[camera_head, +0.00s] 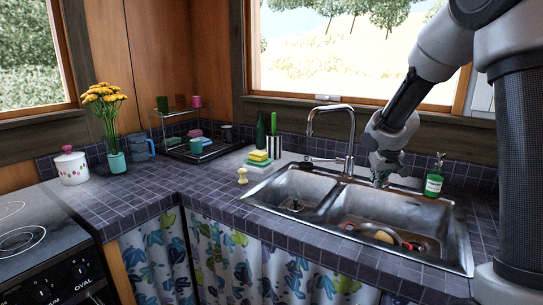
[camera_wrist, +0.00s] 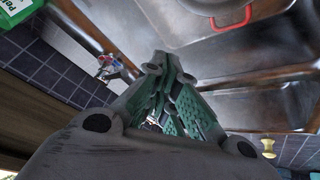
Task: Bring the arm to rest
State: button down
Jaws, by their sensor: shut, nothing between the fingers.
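My gripper (camera_head: 379,182) hangs at the end of my arm over the back of the steel double sink (camera_head: 408,212), just right of the tap (camera_head: 348,150). In the wrist view my gripper (camera_wrist: 158,120) has its fingers together with nothing between them. The sink also shows in the wrist view (camera_wrist: 190,20). My arm reaches in from the upper right of the head view, bent downward. Whether the fingertips touch the sink rim cannot be told.
Dishes (camera_head: 385,237) lie in the right basin. A green soap bottle (camera_head: 434,178) stands right of my gripper. Sponges (camera_head: 259,157), a dish rack (camera_head: 195,143), a flower vase (camera_head: 116,160) and a white pot (camera_head: 71,168) stand left. A stove (camera_head: 40,245) is far left.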

jog(key=s+r, duration=0.3)
jog(key=s, duration=0.9)
jog(key=s+r+m+g, duration=0.1)
jog(key=s+r, duration=0.3)
jog(key=s, duration=0.8)
jog(key=s+r+y, duration=0.1)
jog(key=s+r, duration=0.3)
jog(key=s, duration=0.7)
jog(key=shift+s+r, duration=0.15)
jog(key=shift+s, duration=0.25)
